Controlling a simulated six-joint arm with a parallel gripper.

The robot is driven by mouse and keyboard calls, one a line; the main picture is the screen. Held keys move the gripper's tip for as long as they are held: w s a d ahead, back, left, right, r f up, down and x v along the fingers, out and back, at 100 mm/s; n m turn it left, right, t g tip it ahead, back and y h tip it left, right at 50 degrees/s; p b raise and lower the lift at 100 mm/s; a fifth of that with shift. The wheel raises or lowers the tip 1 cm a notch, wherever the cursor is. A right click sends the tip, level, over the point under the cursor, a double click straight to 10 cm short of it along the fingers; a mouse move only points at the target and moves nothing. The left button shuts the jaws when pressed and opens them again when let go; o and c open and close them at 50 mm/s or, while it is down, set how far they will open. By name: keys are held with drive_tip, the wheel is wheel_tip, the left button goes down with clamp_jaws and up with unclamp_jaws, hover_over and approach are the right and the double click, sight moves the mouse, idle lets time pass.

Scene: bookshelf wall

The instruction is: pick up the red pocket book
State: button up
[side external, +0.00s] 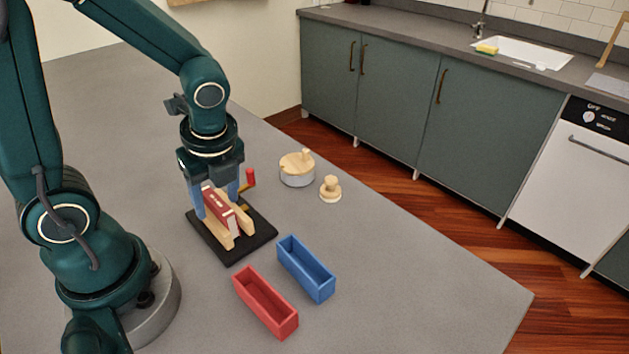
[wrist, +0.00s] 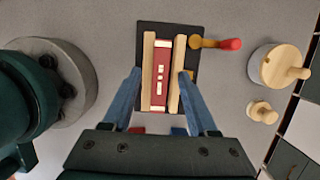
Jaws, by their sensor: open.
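The red pocket book (side external: 219,205) stands upright between two light wooden blocks on a black base (side external: 226,249). In the wrist view the red book (wrist: 160,80) shows its spine with pale marks, with a wooden block (wrist: 148,72) on its left and another on its right. My gripper (side external: 218,206) is over the holder, with its blue fingers spread on either side of the book and blocks. In the wrist view the open fingers of my gripper (wrist: 160,84) flank the lower part of the holder. The contact between fingers and blocks cannot be told.
A red-knobbed handle (side external: 248,180) sticks out at the holder's side. A lidded round pot (side external: 297,168) and a wooden knob piece (side external: 330,188) stand to the right. A red bin (side external: 241,290) and a blue bin (side external: 286,260) stand in front. The table's right part is clear.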

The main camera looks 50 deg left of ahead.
sight(218, 201)
drive_tip(key=shift+f, duration=0.1)
drive_tip(key=shift+c, duration=0.3)
clamp_jaws()
wheel_tip(218, 201, up, 10)
drive_tip(key=n, duration=0.2)
drive_tip(key=s+d+f+m, duration=0.1)
drive_tip(key=s+d+f, duration=0.1)
drive_tip(key=d, duration=1.4)
drive_tip(key=shift+s+d, duration=0.4)
drive_tip(key=shift+s, duration=0.15)
